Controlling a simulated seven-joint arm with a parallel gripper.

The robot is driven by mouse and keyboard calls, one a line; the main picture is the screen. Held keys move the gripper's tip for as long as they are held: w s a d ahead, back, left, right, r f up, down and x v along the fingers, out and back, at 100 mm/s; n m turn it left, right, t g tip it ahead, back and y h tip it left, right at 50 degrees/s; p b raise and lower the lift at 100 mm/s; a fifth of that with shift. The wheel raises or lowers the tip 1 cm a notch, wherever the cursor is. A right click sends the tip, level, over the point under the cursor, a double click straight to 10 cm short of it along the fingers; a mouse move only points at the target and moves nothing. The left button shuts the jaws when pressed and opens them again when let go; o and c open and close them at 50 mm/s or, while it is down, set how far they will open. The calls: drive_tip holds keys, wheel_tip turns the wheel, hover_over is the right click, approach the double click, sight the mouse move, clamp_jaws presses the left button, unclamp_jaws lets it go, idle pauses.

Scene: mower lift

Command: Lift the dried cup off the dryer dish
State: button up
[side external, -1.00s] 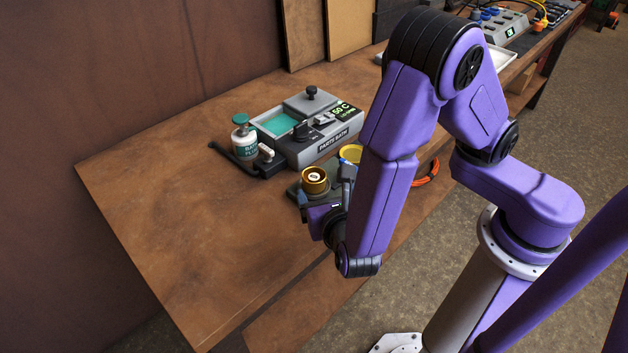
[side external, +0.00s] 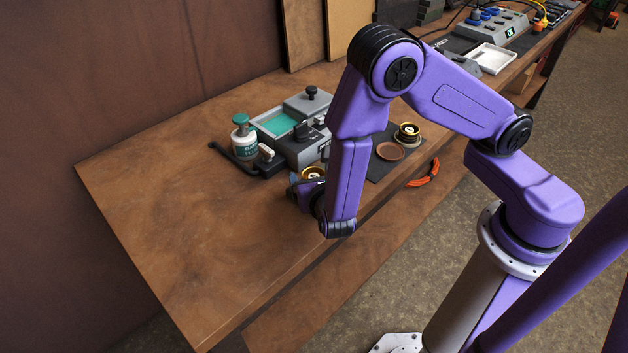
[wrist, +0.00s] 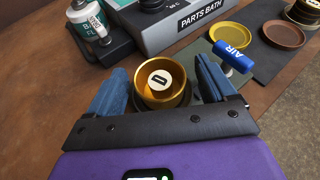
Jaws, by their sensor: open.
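A gold cup (wrist: 160,84) with a pale disc marked "D" inside stands upright in the wrist view. It also shows in the side view (side external: 312,173), partly hidden by my gripper. A dark base, presumably the dryer dish (wrist: 195,97), shows only in slivers around the cup. My gripper (wrist: 163,68) is open, with one blue finger on each side of the cup. In the side view, my gripper (side external: 308,191) is low over the bench at the cup.
The parts bath (wrist: 200,18) and a white-and-green bottle (wrist: 88,30) stand just beyond. A blue AIR nozzle (wrist: 235,57) is close to the right finger. A yellow dish (wrist: 230,33), a brown dish (wrist: 284,35) and another gold-and-black cup (side external: 407,131) are right. The bench's left is clear.

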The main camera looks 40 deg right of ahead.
drive_tip(key=c, duration=1.1)
drive_tip(key=shift+r, duration=0.15)
